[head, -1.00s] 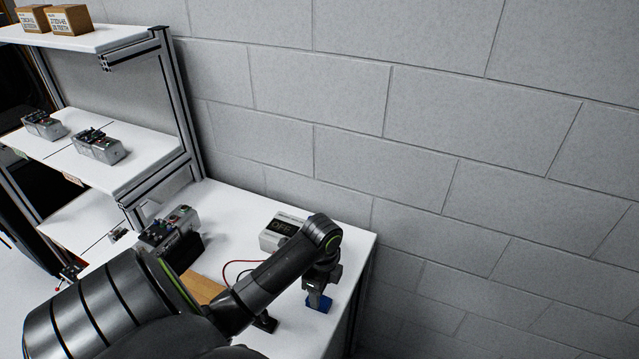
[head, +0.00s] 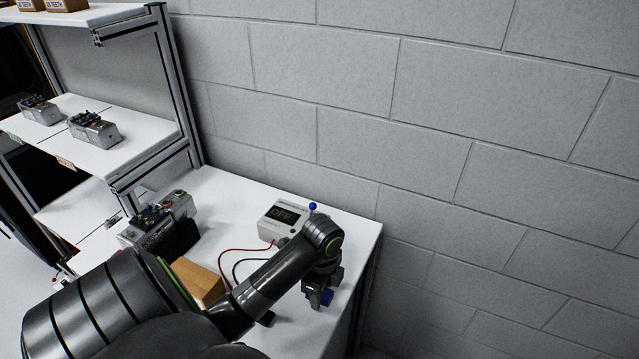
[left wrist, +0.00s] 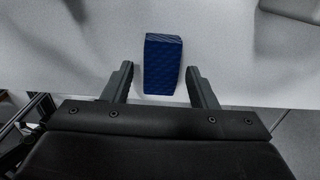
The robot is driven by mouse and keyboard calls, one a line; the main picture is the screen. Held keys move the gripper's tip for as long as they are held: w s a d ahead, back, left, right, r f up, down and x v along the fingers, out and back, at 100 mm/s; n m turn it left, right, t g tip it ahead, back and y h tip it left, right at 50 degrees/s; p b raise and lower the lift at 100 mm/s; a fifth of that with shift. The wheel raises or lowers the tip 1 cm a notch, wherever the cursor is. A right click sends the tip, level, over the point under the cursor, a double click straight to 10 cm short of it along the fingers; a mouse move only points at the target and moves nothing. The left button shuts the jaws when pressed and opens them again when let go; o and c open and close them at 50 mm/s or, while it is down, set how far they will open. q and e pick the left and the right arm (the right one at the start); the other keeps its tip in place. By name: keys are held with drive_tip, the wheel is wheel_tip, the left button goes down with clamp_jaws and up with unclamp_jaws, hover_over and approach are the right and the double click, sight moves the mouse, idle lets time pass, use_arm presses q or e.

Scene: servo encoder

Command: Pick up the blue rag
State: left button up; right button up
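The blue rag (left wrist: 162,62) is a folded dark blue block with a quilted texture, lying on the white tabletop in the left wrist view. My left gripper (left wrist: 160,70) is open, with one finger on each side of the rag's near part. Gaps show between the rag and both fingers. The rest of the rag there is hidden by the gripper. My right gripper is not in view.
A white meter reading OFF (head: 283,218) stands behind my arm, with red and black cables. A cardboard box (head: 198,281) and a grey device (head: 158,222) stand to the left. The table's right edge is close to the gripper. A block wall rises behind.

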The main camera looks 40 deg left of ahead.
use_arm(q)
drive_tip(key=c, duration=0.9)
drive_tip(key=shift+r, duration=0.1)
